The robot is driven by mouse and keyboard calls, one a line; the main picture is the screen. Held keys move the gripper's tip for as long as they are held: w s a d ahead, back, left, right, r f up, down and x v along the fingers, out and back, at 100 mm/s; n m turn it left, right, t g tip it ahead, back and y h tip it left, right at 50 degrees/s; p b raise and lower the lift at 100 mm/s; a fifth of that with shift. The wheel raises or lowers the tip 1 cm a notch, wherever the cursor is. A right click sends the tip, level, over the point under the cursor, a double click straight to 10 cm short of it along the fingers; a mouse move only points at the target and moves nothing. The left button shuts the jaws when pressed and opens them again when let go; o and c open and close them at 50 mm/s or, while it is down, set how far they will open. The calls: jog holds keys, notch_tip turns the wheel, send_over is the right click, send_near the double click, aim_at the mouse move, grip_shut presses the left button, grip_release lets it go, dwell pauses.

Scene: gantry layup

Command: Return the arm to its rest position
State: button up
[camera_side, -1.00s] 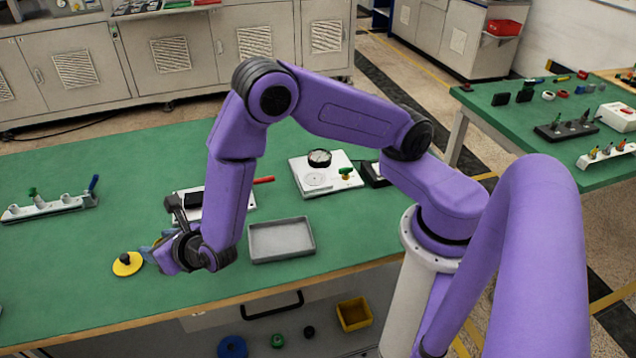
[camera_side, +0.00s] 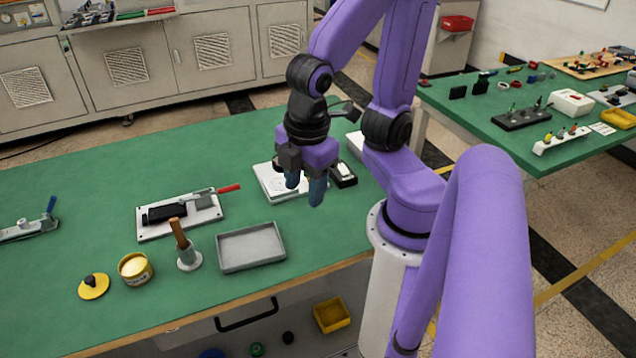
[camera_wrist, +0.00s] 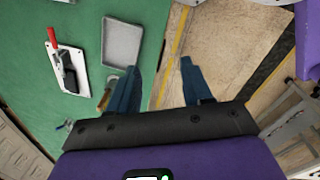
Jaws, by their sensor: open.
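My gripper (camera_side: 306,188) hangs above the right part of the green bench, with its blue fingers pointing down. It is open, and nothing shows between the fingers. In the wrist view, my gripper (camera_wrist: 158,88) has its fingers spread over the bench edge and the floor. My upper arm rises steeply and leaves the top of the side view. Behind the fingers is a white plate (camera_side: 268,183), partly hidden by my gripper.
On the green bench (camera_side: 110,195) are a grey tray (camera_side: 250,262), a holder with a wooden-handled tool (camera_side: 187,250), a yellow tin (camera_side: 135,268), a yellow lid (camera_side: 94,286) and a red-handled fixture (camera_side: 180,214). A small black-and-white box (camera_side: 343,175) sits close by my gripper.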

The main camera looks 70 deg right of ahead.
jog(key=shift+s+r+m+g+y, duration=0.15)
jog(key=shift+s+m+y, duration=0.1)
jog(key=shift+s, duration=0.4)
jog(key=shift+s+r+m+g+y, duration=0.15)
jog(key=shift+s+m+y, duration=0.1)
jog(key=shift+s, duration=0.35)
